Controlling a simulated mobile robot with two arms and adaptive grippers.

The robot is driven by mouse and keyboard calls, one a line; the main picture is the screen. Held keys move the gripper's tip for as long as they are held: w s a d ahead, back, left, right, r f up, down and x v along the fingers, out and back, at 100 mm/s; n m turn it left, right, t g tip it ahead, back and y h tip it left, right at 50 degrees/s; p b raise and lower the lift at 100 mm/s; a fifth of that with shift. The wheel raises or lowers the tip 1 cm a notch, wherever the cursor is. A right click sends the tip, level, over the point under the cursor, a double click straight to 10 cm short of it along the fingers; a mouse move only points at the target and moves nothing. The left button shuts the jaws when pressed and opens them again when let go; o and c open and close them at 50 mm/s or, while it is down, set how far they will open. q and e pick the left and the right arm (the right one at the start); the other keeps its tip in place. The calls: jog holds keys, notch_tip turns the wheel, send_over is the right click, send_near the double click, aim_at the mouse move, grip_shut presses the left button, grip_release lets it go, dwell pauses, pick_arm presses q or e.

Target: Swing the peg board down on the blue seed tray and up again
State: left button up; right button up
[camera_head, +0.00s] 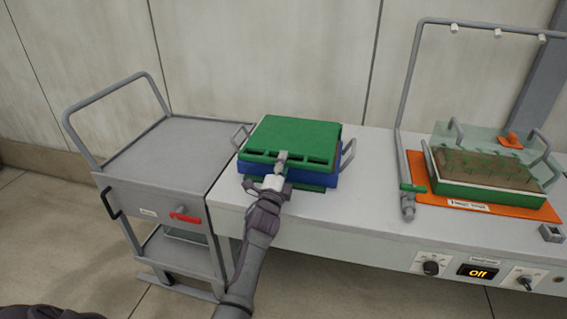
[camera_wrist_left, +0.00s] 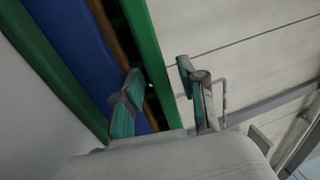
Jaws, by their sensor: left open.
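The green peg board (camera_head: 290,137) lies flat over the blue seed tray (camera_head: 318,178) on the bench, with slots along its front edge. The tray's blue side (camera_wrist_left: 75,50) also shows in the left wrist view, with a brown band beside it. My left gripper (camera_head: 280,168) is at the middle of the board's front edge. In the left wrist view, its open fingers (camera_wrist_left: 160,95) stand on either side of the green board edge (camera_wrist_left: 152,50). I cannot tell whether they touch it. The tray's inside is hidden under the board. My right gripper is not in view.
A grey cart (camera_head: 170,150) with a red handle stands left of the bench (camera_head: 350,215). At right, a pipe frame (camera_head: 405,100) stands beside an orange mat (camera_head: 415,175) bearing a green-sided tray of seedlings (camera_head: 480,190). Bench space between the trays is clear.

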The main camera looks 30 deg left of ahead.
pick_arm(q)
jog(key=shift+w+a, duration=0.1)
jog(key=shift+w, duration=0.15)
grip_shut()
jog(key=shift+r, duration=0.1)
